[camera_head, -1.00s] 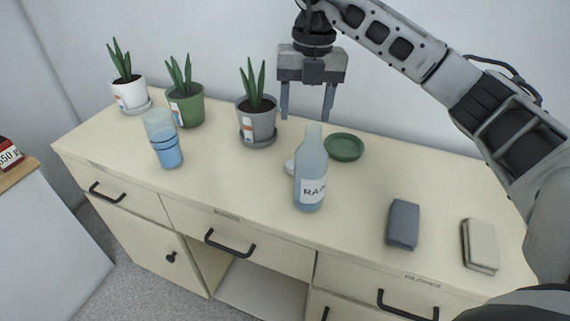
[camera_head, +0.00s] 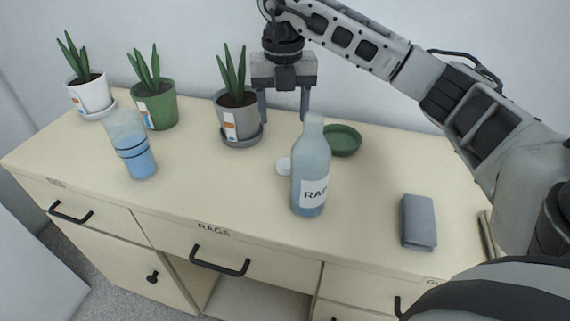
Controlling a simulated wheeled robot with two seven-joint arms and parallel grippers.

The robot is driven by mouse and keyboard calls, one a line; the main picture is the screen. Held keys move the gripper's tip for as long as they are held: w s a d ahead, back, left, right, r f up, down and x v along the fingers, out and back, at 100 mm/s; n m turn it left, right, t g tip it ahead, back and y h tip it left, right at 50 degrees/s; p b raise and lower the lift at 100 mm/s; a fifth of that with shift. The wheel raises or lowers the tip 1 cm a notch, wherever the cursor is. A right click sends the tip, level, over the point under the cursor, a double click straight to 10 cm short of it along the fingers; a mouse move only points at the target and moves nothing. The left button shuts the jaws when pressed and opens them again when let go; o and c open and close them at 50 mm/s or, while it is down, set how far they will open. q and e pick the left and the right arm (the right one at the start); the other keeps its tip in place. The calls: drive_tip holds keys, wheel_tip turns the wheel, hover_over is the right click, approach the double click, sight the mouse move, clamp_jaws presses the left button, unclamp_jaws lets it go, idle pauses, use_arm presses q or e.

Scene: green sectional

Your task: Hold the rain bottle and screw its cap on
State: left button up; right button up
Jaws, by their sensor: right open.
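The rain bottle (camera_head: 311,168), pale blue with a white label, stands upright on the cream cabinet top. A small white round thing (camera_head: 284,166), perhaps the cap, lies just left of the bottle and is partly hidden behind it. My right gripper (camera_head: 284,118) is open and empty, its fingers pointing down, behind and left of the bottle's neck, apart from it. My left gripper is not in view.
A blue-banded container (camera_head: 131,143) stands at left. Potted plants in white (camera_head: 92,93), green (camera_head: 156,106) and grey (camera_head: 237,117) pots line the back. A green saucer (camera_head: 343,141) lies behind the bottle; a folded grey cloth (camera_head: 418,221) lies right. The front middle is clear.

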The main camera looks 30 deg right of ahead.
hover_over(285, 163)
drive_tip(key=f, duration=0.7)
drive_tip(key=shift+w+f, duration=0.15)
drive_tip(key=shift+w, duration=0.05)
drive_tip(key=shift+s+f+p, duration=0.2)
drive_tip(key=shift+f+p, duration=0.2)
drive_tip(key=shift+f, duration=2.2)
drive_tip(key=c, duration=1.1)
